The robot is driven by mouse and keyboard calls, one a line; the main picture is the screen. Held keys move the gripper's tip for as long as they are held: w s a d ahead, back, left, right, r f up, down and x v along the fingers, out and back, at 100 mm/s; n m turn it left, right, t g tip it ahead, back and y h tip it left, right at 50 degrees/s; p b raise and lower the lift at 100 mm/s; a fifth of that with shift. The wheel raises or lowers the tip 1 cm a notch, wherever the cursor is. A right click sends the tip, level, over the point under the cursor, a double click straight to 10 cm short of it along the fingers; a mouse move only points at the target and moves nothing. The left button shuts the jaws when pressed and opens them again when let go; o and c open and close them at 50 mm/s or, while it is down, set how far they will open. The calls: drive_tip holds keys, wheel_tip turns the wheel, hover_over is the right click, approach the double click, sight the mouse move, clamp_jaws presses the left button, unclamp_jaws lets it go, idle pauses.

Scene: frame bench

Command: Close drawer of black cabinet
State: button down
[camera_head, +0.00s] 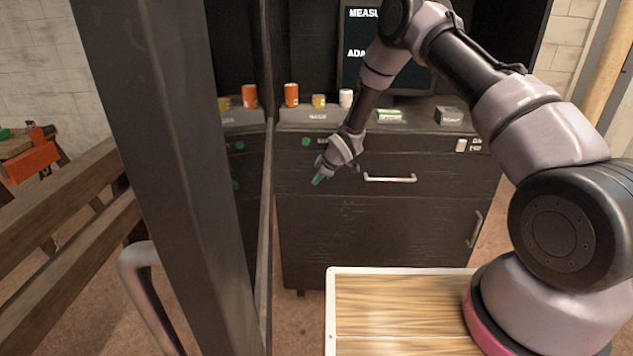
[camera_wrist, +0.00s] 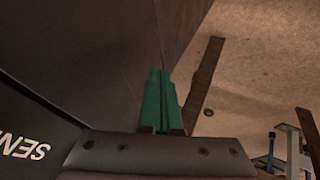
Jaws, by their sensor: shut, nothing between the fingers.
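The black cabinet (camera_head: 375,240) stands ahead in the head view. Its wide drawer front (camera_head: 440,178) with a pale bar handle (camera_head: 390,178) runs below the worktop. From this angle I cannot tell how far the drawer stands out from the body. My gripper (camera_head: 317,180) is at the left part of the drawer front, left of the handle, pointing down and left. Its teal fingers are together and empty; they also show in the wrist view (camera_wrist: 160,98), beside a dark panel. Whether they touch the cabinet is not clear.
A tall dark door or panel (camera_head: 150,150) with a large handle (camera_head: 145,270) stands close at the left. Orange and yellow cans (camera_head: 291,95), a white can and small boxes sit on the worktop. A wooden-topped surface (camera_head: 400,310) is in front. Wooden beams (camera_head: 60,230) lie left.

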drive_tip(key=s+d+r+m+h, duration=0.1)
drive_tip(key=s+d+r+m, duration=0.25)
drive_tip(key=d+r, duration=0.6)
drive_tip(key=s+d+r+m+t+h, duration=0.1)
drive_tip(key=s+d+r+m, duration=0.3)
drive_tip(key=r, duration=1.1)
drive_tip(key=s+d+r+m+h, duration=0.1)
drive_tip(key=s+d+r+m, duration=0.35)
drive_tip(key=r, duration=0.75)
drive_tip(key=s+d+r+m, duration=0.3)
drive_tip(key=s+d+r, duration=0.6)
drive_tip(key=s, duration=0.4)
drive_tip(key=s+r+m, duration=0.1)
drive_tip(key=s+m, duration=0.2)
drive_tip(key=s, duration=0.4)
drive_tip(key=s+d+r+m, duration=0.1)
drive_tip(key=s+m, duration=0.2)
drive_tip(key=s, duration=0.5)
drive_tip(key=shift+s+r, duration=0.2)
drive_tip(key=shift+r, duration=0.1)
drive_tip(key=shift+d, duration=0.1)
